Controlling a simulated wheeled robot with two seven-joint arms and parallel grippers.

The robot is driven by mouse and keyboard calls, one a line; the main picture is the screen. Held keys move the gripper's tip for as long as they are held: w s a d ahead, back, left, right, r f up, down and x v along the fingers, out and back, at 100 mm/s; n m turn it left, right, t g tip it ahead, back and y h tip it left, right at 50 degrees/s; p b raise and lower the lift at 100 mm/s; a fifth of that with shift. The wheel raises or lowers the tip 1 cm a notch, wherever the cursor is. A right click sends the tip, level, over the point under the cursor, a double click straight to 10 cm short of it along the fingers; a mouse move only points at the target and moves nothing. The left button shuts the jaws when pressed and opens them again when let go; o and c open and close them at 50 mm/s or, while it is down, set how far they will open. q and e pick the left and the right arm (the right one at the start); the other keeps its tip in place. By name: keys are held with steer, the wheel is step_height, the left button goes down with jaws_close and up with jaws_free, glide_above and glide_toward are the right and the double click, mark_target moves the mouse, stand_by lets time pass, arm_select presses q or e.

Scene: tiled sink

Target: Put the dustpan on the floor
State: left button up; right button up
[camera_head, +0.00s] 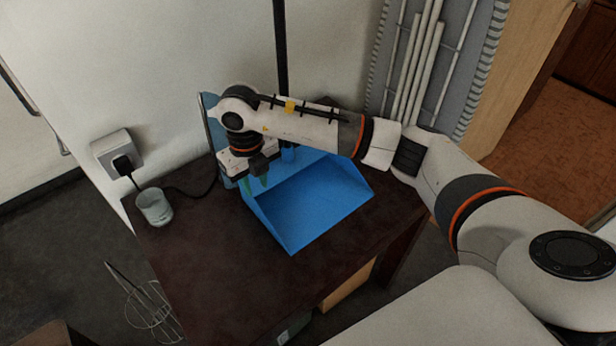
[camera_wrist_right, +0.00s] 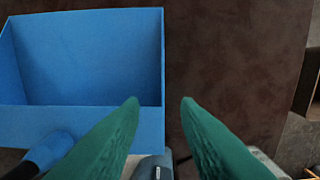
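The blue dustpan (camera_head: 318,205) lies on the dark brown table (camera_head: 230,290), its open tray facing up. In the right wrist view the dustpan (camera_wrist_right: 95,60) fills the upper left, with its blue handle (camera_wrist_right: 50,148) at the lower left. My right gripper (camera_head: 256,180) is over the back left edge of the dustpan in the head view. In the wrist view its green fingers (camera_wrist_right: 160,103) are apart with nothing held between them; the left finger overlaps the dustpan's edge, and contact cannot be told. My left gripper is not in view.
A glass (camera_head: 154,207) stands at the table's left edge, near a wall socket with a black plug (camera_head: 122,165) and cord. Dark grey floor (camera_head: 50,250) shows left of the table, with a wire whisk-like thing (camera_head: 150,305). Pipes (camera_head: 415,60) run up the back wall.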

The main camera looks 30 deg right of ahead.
mark_target(261, 219)
step_height(261, 219, down, 11)
steer(key=shift+w+a+r+p, duration=0.1)
steer(key=shift+w+a+p, duration=0.05)
steer(key=shift+p, duration=0.5)
steer(key=shift+c, duration=0.2)
jaws_close()
steer(key=shift+r, duration=0.1)
